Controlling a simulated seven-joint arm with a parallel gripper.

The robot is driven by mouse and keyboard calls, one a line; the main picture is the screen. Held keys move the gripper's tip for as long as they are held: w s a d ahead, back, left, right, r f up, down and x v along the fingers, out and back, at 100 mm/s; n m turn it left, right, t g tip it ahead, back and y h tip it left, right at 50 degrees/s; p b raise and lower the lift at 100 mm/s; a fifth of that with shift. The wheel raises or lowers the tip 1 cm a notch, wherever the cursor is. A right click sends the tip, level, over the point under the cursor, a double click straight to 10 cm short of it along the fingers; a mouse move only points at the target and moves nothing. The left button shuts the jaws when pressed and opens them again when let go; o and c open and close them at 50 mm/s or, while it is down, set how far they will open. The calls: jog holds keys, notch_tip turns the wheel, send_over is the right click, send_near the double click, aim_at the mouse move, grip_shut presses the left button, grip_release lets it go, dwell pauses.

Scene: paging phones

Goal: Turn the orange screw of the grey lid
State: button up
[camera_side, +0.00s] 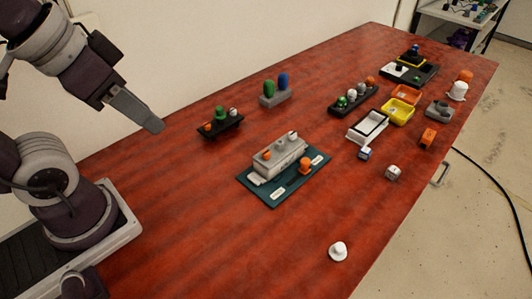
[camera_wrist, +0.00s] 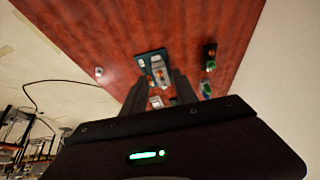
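A grey box with a grey lid (camera_side: 281,158) sits on a dark teal mat (camera_side: 262,191) in the middle of the table. A small orange screw (camera_side: 267,155) shows at the left end of its top, and a grey knob (camera_side: 292,136) at the other end. A separate orange knob (camera_side: 305,164) stands on the mat beside the box. My gripper (camera_side: 150,122) is high above the table, left of the mat and apart from everything. In the wrist view its two dark fingers (camera_wrist: 159,80) are spread with nothing gripped; the grey box (camera_wrist: 158,70) shows far beyond them.
A black rack (camera_side: 220,127) with coloured knobs and a grey block (camera_side: 275,95) with green and blue pieces stand behind the mat. Trays, including a yellow bin (camera_side: 397,112), and small cubes crowd the right. A white knob (camera_side: 338,251) stands near the front edge. The left front is clear.

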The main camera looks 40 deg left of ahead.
jog(key=w+m+g, duration=0.2)
jog(key=w+m, duration=0.2)
jog(key=w, duration=0.4)
jog(key=m+g, duration=0.3)
jog(key=m, duration=0.7)
send_over(266, 152)
notch_tip(266, 152, down, 14)
jog(key=shift+s+r, duration=0.1)
jog(key=shift+s, duration=0.05)
jog(key=shift+m, duration=0.3)
notch_tip(266, 152, down, 7)
jog(key=shift+r, duration=0.1)
jog(key=shift+w+f, duration=0.2)
jog(key=shift+f, duration=0.35)
grip_shut()
